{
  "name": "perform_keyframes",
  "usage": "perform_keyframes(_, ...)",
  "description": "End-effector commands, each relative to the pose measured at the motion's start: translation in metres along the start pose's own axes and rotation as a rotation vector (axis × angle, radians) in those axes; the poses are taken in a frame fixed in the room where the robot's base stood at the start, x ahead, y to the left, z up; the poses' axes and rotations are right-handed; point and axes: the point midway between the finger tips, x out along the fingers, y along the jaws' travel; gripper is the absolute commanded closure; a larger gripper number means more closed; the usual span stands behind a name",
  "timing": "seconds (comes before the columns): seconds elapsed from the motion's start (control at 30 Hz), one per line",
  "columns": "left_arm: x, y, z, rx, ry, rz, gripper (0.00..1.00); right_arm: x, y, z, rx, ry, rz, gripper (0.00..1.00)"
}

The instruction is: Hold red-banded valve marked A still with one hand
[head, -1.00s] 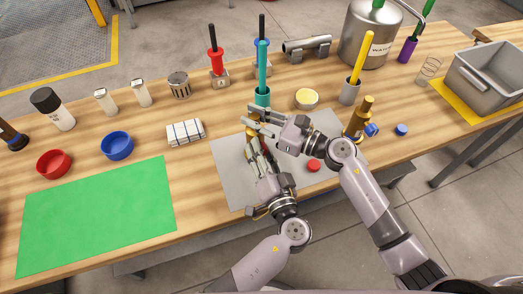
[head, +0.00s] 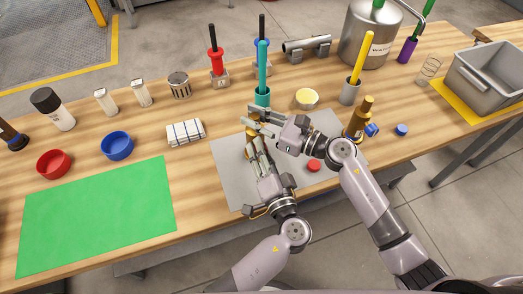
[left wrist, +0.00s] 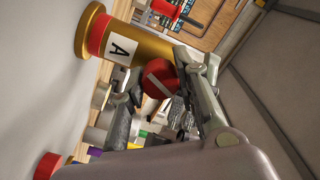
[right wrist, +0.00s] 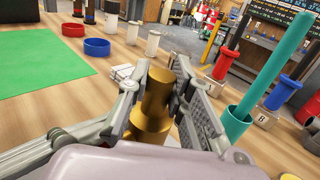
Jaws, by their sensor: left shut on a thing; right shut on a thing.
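The brass valve with a red band and a label A (left wrist: 119,50) stands on the grey mat (head: 230,182). My right gripper (head: 259,121) is shut on its upper brass part, which shows between the fingers in the right wrist view (right wrist: 154,108). My left gripper (head: 257,151) is low beside the valve, with its fingers on either side of the round red knob (left wrist: 161,78) and shut on it. The knob's face has a grey bar. In the head view both grippers hide most of the valve.
A loose red cap (head: 314,165) lies on the mat. A second brass valve with a blue knob (head: 360,117) stands to the right. A teal tool in a holder (head: 262,96) stands close behind my grippers. The green mat (head: 97,215) is bare.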

Motion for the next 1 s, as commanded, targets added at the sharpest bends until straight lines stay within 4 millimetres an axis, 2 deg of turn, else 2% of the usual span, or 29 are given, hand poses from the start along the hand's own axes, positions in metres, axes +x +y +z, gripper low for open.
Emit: perform_keyframes(1.0, -0.0004, 0.0001, 0.0003, 0.923, 0.024, -0.018, 0.99, 0.0001, 0.0000, -0.0001, 0.001, 0.000, 0.000, 1.00)
